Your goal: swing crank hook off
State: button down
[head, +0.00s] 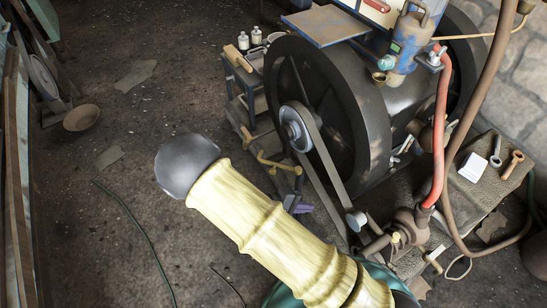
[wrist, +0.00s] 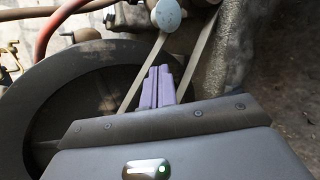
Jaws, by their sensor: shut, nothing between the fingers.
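A bent brass-coloured bar (head: 275,163) sits low beside the big flywheel in the head view. It may be the crank hook, but I cannot tell for sure. My gripper (head: 292,203) has purple fingers and is a little below and right of that bar, left of the belt. In the wrist view the fingers of my gripper (wrist: 158,86) are together and empty, in front of the belt (wrist: 151,62). The dark flywheel (head: 312,120) stands behind; it also fills the left of the wrist view (wrist: 50,95). I see no clear contact between fingers and bar.
The belt (head: 325,175) runs from the hub pulley (head: 294,128) down to a small pulley (head: 356,221). A red hose (head: 441,125) and a brown hose (head: 478,95) hang at the right. A small bench (head: 243,85) stands left of the flywheel. The floor at left is mostly clear.

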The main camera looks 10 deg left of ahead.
jog(key=s+d+r+m+g+y, duration=0.1)
jog(key=d+r+m+y, duration=0.4)
jog(key=d+r, duration=0.3)
jog(key=d+r+m+g+y, duration=0.1)
jog(key=d+r+m+y, duration=0.4)
jog(key=r, duration=0.9)
jog(key=d, duration=0.3)
jog(key=shift+s+g+y, duration=0.3)
jog(key=shift+s+g, duration=0.1)
jog(key=shift+a, duration=0.1)
